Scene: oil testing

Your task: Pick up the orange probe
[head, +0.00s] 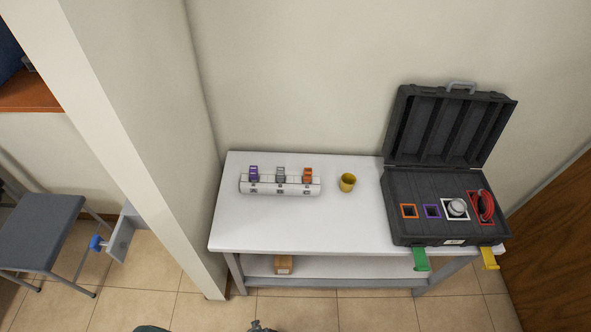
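The orange probe (308,174) stands upright at the right end of a white rack (268,190) on the table. A grey probe (280,173) stands in the middle and a purple probe (254,172) at the left end. The rack hides their lower parts. A small dark grey piece at the bottom edge looks like the tip of my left gripper (262,327). It is mostly cut off, well in front of the table and apart from the probes. I cannot tell whether it is open or shut. My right gripper is not in view.
A white table (300,232) with a lower shelf stands against the wall. A yellow cup (347,182) is right of the rack. An open black case (420,232) stands at the right, with orange and purple framed slots and a red cable. A pillar (120,130) is at left.

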